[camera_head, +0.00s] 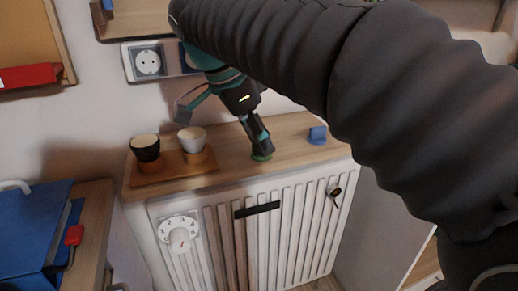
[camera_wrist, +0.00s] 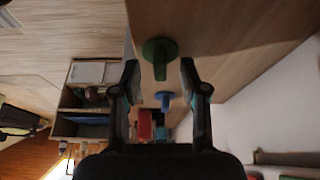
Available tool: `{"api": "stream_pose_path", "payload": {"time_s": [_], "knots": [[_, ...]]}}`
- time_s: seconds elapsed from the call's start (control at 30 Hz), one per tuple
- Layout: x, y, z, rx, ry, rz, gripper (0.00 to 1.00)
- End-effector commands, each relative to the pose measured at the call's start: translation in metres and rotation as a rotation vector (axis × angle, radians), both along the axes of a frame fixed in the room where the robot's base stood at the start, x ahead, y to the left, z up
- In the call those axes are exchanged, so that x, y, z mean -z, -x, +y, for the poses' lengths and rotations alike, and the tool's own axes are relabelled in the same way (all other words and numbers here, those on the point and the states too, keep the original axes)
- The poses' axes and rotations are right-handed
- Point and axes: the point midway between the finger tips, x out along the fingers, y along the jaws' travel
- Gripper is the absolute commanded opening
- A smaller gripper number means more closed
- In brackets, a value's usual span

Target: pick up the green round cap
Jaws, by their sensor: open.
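The green round cap (camera_head: 262,157) lies on the wooden top of the white slatted cabinet (camera_head: 228,165), near its front edge. My gripper (camera_head: 260,148) points down at it from above, and its fingers partly hide it. In the wrist view the green cap (camera_wrist: 159,55) shows a round disc with a narrower stem, in line with the gap between the fingertips. My gripper (camera_wrist: 159,75) is open, one finger on each side of that gap, with nothing held. I cannot tell whether a finger touches the cap.
A blue piece (camera_head: 317,135) lies to the right on the cabinet top. Two cups, black (camera_head: 145,148) and white (camera_head: 192,139), stand on a wooden tray (camera_head: 178,176) to the left. A socket (camera_head: 148,62) is on the wall behind. The cabinet front has a dial (camera_head: 180,238).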

Motion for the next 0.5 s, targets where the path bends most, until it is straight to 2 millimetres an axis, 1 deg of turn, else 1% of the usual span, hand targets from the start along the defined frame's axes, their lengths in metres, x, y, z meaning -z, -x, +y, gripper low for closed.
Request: {"api": "stream_pose_path", "payload": {"time_s": [0.1,0.3,0.37,0.4,0.47,0.5], "knots": [[0.0053,-0.0006,-0.0021,0.0,0.0,0.001,0.44],[0.0051,-0.0008,-0.0021,0.0,0.0,0.0,0.44],[0.0051,-0.0008,-0.0021,0.0,0.0,0.0,0.29],[0.005,-0.0008,-0.0021,0.0,0.0,0.0,0.19],[0.005,-0.0008,-0.0021,0.0,0.0,0.0,0.04],[0.005,-0.0008,-0.0021,0.0,0.0,0.0,0.0]]}}
